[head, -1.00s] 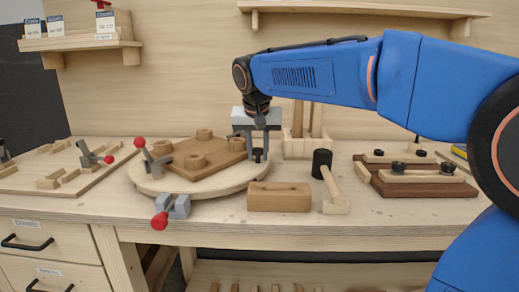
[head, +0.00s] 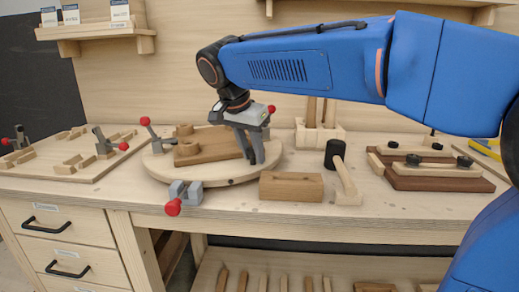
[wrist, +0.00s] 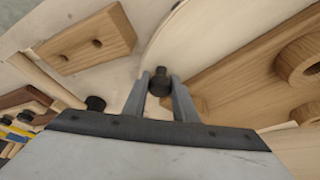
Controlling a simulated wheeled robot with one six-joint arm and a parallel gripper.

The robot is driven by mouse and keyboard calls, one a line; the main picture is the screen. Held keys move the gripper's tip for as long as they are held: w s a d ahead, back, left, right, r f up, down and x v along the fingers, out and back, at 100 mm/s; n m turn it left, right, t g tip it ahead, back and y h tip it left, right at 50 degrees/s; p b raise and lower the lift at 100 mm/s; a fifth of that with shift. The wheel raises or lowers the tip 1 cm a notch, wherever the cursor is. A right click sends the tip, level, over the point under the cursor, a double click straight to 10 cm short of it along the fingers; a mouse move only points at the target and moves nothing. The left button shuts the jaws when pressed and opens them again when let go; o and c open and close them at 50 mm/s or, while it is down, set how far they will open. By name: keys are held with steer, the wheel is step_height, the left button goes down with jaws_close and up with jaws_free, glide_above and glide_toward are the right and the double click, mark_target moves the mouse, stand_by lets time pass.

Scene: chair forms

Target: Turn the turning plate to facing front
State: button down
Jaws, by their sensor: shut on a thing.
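The turning plate (head: 212,179) is a round, pale wooden disc lying flat on the workbench in the head view. It bears a brown wooden fixture (head: 217,143) with upright rings, partly hidden by my gripper. My gripper (head: 257,157) points down at the right part of the plate. In the wrist view, its two grey fingers (wrist: 160,90) are shut on a black knob (wrist: 160,79) near the plate's curved edge. The knob is hidden in the head view.
Red-tipped clamps stand at the plate's left (head: 146,122) and front (head: 174,207). A wooden block (head: 291,186) and a black-headed mallet (head: 342,170) lie close on the right. A clamp board (head: 70,160) is at left, a dark fixture (head: 438,181) at far right.

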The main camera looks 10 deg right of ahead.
steer(key=a, duration=0.1)
steer(key=s+a+m, duration=0.1)
steer(key=a+m, duration=0.1)
steer(key=shift+s+a+g+h, duration=0.3)
steer(key=shift+s+a+g, duration=0.05)
steer(key=shift+a+g, duration=0.05)
steer(key=shift+s+a+m+g, duration=0.15)
steer(key=shift+a+m, duration=0.4)
steer(key=shift+a, duration=0.15)
steer(key=shift+s+a+m+g, duration=0.2)
steer(key=shift+a+m, duration=0.3)
steer(key=shift+a, duration=0.2)
steer(key=shift+s+a+m+g, duration=0.1)
steer(key=shift+a+m+g, duration=0.05)
steer(key=shift+a+m, duration=0.5)
steer(key=shift+a, duration=0.1)
steer(key=c, duration=1.7)
jaws_free()
steer(key=shift+r, duration=0.15)
